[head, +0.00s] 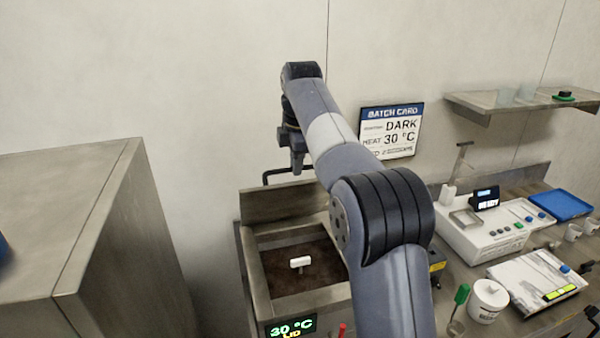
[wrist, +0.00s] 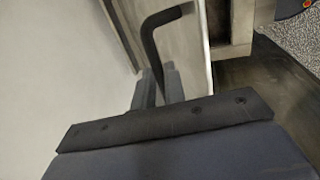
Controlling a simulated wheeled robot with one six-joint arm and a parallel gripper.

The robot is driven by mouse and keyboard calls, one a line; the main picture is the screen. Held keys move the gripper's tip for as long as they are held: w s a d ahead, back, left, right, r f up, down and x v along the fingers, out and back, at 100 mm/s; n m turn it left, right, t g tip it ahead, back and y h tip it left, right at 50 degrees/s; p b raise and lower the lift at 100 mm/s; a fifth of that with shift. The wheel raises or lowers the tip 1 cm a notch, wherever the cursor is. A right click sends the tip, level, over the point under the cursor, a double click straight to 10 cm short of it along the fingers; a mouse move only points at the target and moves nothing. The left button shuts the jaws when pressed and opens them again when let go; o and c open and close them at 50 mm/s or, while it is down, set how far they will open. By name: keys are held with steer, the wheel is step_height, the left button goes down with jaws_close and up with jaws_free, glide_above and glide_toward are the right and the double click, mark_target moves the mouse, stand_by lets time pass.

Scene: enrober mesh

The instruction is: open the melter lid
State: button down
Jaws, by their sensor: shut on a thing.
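The melter (head: 262,290) is a steel box with dark brown contents showing inside. Its lid (head: 283,202) stands raised at the back edge, close to upright. The lid's black bar handle (head: 267,176) is at the lid's upper edge, and it also shows in the wrist view as a bent black bar (wrist: 151,45) beside the lid's panel (wrist: 185,45). My gripper (head: 297,168) is at the top of the lid. In the wrist view its fingers (wrist: 157,88) are closed around the handle. My arm hides the right side of the melter.
A small white T-shaped piece (head: 300,262) shows in the melter's opening. A display (head: 291,326) reads 30 °C and LID. A tall steel cabinet (head: 150,240) stands left. To the right are a white machine (head: 475,240), a white tub (head: 488,300) and a blue tray (head: 561,204).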

steer(key=shift+w+a, duration=0.25)
steer(key=shift+w, duration=1)
steer(key=c, duration=1.9)
jaws_free()
steer(key=shift+o, duration=0.8)
steer(key=shift+w+a+f, duration=0.1)
steer(key=shift+w+f, duration=0.1)
steer(key=shift+w, duration=0.25)
steer(key=shift+o, duration=0.9)
steer(key=shift+w, duration=0.1)
steer(key=shift+o, duration=0.4)
steer(key=shift+s+r, duration=0.2)
steer(key=shift+r, duration=0.05)
steer(key=shift+s, duration=0.15)
